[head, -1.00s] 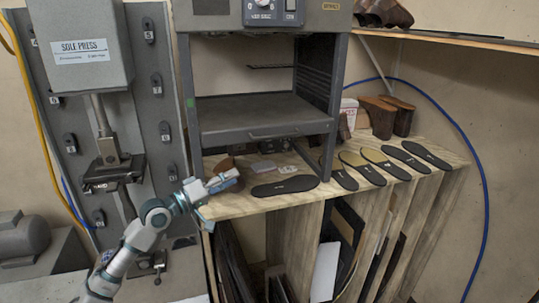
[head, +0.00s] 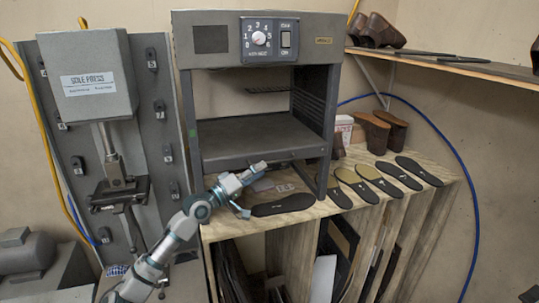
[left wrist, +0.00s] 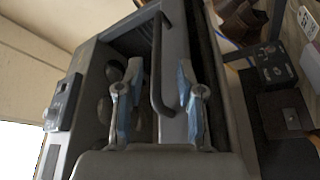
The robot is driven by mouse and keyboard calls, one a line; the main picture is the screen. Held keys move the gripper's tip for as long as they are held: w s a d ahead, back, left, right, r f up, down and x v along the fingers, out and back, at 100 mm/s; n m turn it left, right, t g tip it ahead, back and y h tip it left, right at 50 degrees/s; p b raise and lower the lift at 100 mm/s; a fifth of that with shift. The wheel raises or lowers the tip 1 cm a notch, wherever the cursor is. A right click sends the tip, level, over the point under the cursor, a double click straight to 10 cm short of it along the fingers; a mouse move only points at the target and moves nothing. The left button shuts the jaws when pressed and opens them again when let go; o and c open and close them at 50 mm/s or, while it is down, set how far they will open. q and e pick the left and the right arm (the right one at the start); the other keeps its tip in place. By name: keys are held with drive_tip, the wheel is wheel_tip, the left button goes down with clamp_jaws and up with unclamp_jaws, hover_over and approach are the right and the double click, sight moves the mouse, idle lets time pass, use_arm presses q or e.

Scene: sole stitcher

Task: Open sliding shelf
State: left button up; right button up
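The grey sliding shelf (head: 250,140) sits inside the grey oven-like cabinet in the head view. Its front bar handle is mostly hidden there by my left gripper (head: 250,176), which is at the shelf's front edge. In the left wrist view the handle (left wrist: 157,70) is a dark bar that runs up the picture. The two blue-and-grey fingers of my left gripper (left wrist: 160,80) are spread, one on each side of the handle, with gaps between them and the bar. My right gripper is in neither view.
The cabinet's control panel (head: 268,39) is above the shelf. The wooden bench (head: 330,207) below holds several dark soles, one (head: 283,205) close under my left gripper. The sole press (head: 95,80) stands to the left.

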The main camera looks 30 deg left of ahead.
sight(275, 162)
use_arm(q)
drive_tip(key=x, duration=0.3)
drive_tip(key=d+p+x, duration=0.1)
drive_tip(key=x, duration=0.2)
drive_tip(key=shift+s+r, duration=0.15)
drive_tip(key=shift+s, duration=0.15)
drive_tip(key=shift+w+a, duration=0.1)
drive_tip(key=shift+w, duration=0.05)
drive_tip(key=shift+a+f, duration=0.25)
drive_tip(key=shift+a, duration=0.5)
drive_tip(key=shift+d+r, duration=0.1)
drive_tip(key=shift+d, duration=0.1)
clamp_jaws()
drive_tip(key=shift+d, duration=0.25)
